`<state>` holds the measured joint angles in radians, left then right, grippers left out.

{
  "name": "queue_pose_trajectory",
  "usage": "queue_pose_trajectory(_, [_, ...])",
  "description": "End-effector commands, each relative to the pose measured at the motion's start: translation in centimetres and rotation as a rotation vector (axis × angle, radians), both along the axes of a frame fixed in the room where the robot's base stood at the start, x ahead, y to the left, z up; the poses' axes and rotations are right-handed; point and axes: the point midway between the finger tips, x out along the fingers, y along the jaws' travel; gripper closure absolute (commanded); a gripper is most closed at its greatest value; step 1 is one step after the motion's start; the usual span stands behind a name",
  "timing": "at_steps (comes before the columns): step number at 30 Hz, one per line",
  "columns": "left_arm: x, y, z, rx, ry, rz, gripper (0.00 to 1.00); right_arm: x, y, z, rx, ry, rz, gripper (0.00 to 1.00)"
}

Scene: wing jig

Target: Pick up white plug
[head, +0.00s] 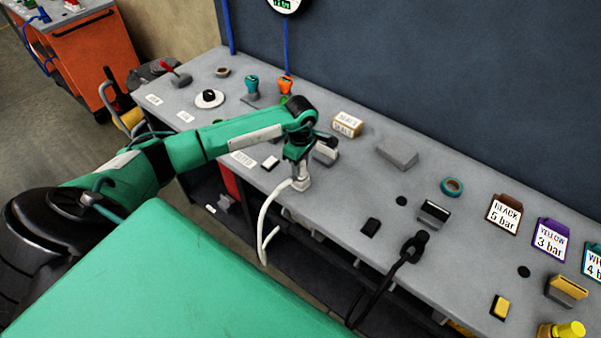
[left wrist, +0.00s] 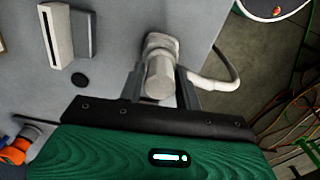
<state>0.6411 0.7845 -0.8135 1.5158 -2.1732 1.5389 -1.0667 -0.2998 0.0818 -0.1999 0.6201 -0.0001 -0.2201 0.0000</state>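The white plug (head: 301,184) is near the front edge of the grey bench, with its white cable hanging over the edge in a loop. My left gripper (head: 298,168) points down over it from above. In the left wrist view the plug (left wrist: 160,75) stands between the two dark fingers of the left gripper (left wrist: 160,88), very close to both. I cannot tell whether the fingers press on it or whether it is clear of the bench. The right gripper does not show.
A black plug (head: 415,243) with a black cable sits farther right at the front edge. A grey block (head: 397,153), a teal tape roll (head: 452,187) and label signs, such as the brown one (head: 504,213), stand behind. A green surface (head: 170,285) fills the foreground.

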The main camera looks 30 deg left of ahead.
Motion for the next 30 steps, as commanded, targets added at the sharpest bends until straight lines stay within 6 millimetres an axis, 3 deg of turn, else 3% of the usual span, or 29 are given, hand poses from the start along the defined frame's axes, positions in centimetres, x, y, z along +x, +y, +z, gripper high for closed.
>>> queue_pose_trajectory(1, [0.0,0.0,0.0,0.0,0.0,0.0,0.76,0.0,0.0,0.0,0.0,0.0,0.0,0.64])
queue_pose_trajectory(3, [0.0,0.0,0.0,0.0,0.0,0.0,0.9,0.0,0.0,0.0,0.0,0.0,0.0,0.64])
queue_pose_trajectory(4, [0.0,0.0,0.0,0.0,0.0,0.0,0.92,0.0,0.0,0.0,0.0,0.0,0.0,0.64])
queue_pose_trajectory(17, [0.1,0.0,0.9,0.0,-0.003,0.0,0.92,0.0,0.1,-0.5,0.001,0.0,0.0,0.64])
queue_pose_trajectory(23, [0.2,0.1,3.9,0.0,-0.007,-0.001,0.92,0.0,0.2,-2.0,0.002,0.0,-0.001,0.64])
queue_pose_trajectory(30, [0.2,0.0,10.5,0.001,-0.01,-0.001,0.92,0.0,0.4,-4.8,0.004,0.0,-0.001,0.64])
